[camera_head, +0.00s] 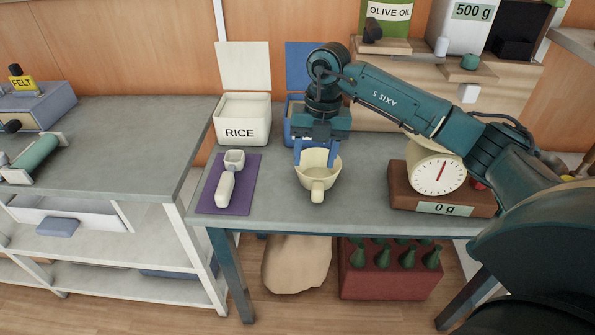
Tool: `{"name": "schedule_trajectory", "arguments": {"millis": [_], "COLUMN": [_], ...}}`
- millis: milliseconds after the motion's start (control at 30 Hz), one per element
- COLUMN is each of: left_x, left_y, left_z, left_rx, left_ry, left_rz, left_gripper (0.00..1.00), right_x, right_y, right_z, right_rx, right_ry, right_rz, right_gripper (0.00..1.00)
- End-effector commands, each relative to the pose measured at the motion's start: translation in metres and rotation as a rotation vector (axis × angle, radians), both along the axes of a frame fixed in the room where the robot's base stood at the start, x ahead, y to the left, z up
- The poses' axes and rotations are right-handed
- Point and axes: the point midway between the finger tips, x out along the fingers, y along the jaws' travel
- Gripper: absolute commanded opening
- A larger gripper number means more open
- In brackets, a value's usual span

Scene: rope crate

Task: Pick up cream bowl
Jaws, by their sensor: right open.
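The cream bowl (318,172), with a stubby handle toward the front, stands upright on the grey table. My right gripper (315,155) points down over the bowl's back part, with its blue fingers apart. One finger is at the left rim and the other reaches over the inside or right side; I cannot tell if they touch the bowl. My left gripper is not in the view.
A white RICE box (241,120) with its lid up and a blue box (295,126) stand behind. A purple mat (211,200) holds a white scoop (228,182) on the left. A scale (437,172) reading 0 g stands on the right. The table's front edge is near.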

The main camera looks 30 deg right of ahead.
Motion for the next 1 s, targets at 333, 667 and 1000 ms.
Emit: {"name": "schedule_trajectory", "arguments": {"millis": [333, 667, 1000], "left_x": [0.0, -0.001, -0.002], "left_y": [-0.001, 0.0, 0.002], "left_z": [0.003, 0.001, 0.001], "left_rx": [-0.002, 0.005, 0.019], "left_ry": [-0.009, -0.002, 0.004], "left_rz": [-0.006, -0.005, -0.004], "left_gripper": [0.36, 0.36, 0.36], "right_x": [0.002, 0.003, 0.004], "right_y": [-0.029, -0.027, -0.022], "right_z": [-0.02, -0.066, -0.107], "right_rx": [-0.107, -0.105, -0.105], "right_ry": [0.004, -0.001, 0.002], "right_rz": [-0.067, -0.064, -0.063], "right_gripper": [0.53, 0.53, 0.53]}}
